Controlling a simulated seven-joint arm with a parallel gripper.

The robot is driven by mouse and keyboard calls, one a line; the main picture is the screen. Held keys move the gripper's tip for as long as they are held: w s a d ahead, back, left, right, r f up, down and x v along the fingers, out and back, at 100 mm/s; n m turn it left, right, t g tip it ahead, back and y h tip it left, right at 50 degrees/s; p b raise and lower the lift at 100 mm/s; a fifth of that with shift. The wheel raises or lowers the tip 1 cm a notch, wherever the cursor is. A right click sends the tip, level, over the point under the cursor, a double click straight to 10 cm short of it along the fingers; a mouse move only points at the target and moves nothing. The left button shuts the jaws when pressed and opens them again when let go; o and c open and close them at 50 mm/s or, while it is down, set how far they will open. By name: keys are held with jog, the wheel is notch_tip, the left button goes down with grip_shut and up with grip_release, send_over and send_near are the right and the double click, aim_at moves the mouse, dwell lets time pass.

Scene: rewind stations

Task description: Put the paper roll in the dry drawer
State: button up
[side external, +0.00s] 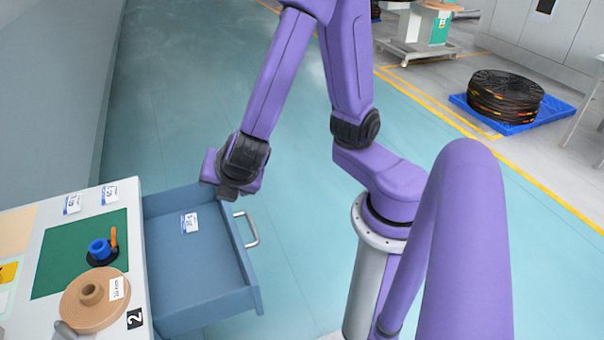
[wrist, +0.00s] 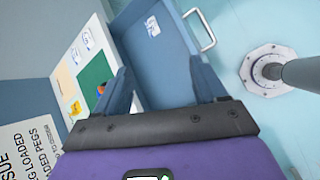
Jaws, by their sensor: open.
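A tan disc-shaped roll with a raised hub, which looks like the paper roll (side external: 85,312), lies flat on the white bench top at lower left, a white label on it. A blue drawer (side external: 205,325) is pulled out of the bench, with a white label card inside and nothing else visible; I cannot read the card. My gripper (side external: 228,192) is above the drawer's far end, apart from the roll. In the wrist view its fingers (wrist: 165,85) are spread and empty.
White cards (side external: 72,204) lie at the bench's far end. The drawer handle (side external: 247,230) sticks out to the right.

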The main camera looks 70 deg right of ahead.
jog(key=s+d+r+m+g+y, duration=0.1)
jog(key=s+d+m+g, duration=0.2)
jog(key=s, duration=0.3)
jog(key=shift+d+m, duration=0.25)
jog(key=shift+m, duration=0.35)
jog(key=shift+o, duration=0.3)
jog(key=s+r+m+g+y, duration=0.1)
jog(key=s+m+g+y, duration=0.2)
jog(key=s, duration=0.5)
jog(key=shift+d+r+m+y, duration=0.35)
jog(key=shift+d+m, duration=0.1)
jog(key=shift+m, duration=0.35)
jog(key=shift+s+r+g, duration=0.1)
jog(key=shift+s+g, duration=0.2)
